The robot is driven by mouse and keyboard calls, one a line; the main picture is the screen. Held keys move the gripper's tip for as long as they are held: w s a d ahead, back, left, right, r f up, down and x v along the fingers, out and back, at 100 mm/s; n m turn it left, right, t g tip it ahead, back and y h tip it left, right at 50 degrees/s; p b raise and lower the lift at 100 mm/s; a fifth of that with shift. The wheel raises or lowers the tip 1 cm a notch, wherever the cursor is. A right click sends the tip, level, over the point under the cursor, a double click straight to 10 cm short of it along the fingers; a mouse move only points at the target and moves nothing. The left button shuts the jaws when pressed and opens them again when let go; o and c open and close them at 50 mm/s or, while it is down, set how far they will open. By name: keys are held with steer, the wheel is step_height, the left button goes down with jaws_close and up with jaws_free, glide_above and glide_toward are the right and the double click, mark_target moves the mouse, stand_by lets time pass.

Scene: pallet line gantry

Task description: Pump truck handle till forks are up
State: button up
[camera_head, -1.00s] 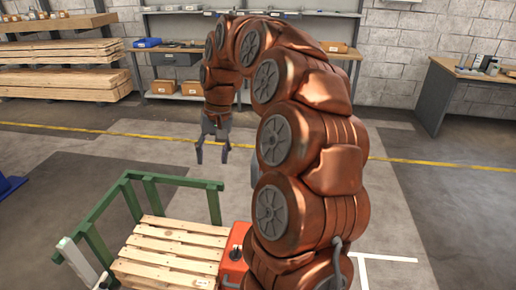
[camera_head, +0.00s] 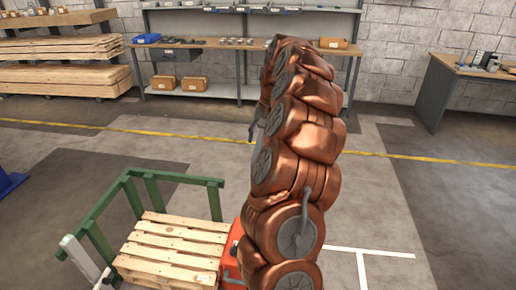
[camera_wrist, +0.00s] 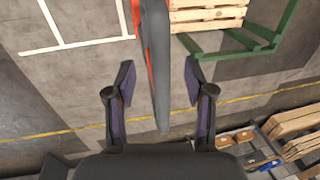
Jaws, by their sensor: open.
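The orange-red pallet truck (camera_head: 232,240) stands low behind my arm in the head view, to the right of the wooden pallet (camera_head: 172,247). My arm hides most of the truck, and its forks do not show. In the wrist view, a long dark grey part with an orange-red edge (camera_wrist: 158,85), apparently the truck's handle, runs down between my fingers. My gripper (camera_wrist: 159,66) is open, with a finger on each side of that part and a visible gap to both. I cannot tell its depth from the fingers. In the head view, only a grey bit of my gripper shows beside the arm.
A green rail frame (camera_head: 150,177) surrounds the pallet on its left and far sides. A workbench (camera_head: 210,92) with boxes and stacked timber (camera_head: 62,66) stand at the back. Another table (camera_head: 470,72) is at right. The floor between is clear, with yellow and white lines.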

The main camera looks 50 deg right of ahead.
mark_target(259, 150)
steer(key=shift+w+a+f+p, duration=0.1)
steer(key=shift+w+f+p, duration=0.1)
steer(key=shift+f, duration=0.6)
steer(key=shift+w+a+f+p, duration=0.15)
steer(key=shift+f+p, duration=0.1)
steer(key=shift+f, duration=0.6)
steer(key=shift+w+a+f+p, duration=0.1)
steer(key=shift+f+p, duration=0.1)
steer(key=shift+f, duration=0.6)
steer(key=shift+c, duration=0.4)
jaws_close()
steer(key=shift+s+d, duration=0.1)
steer(key=shift+s, duration=0.05)
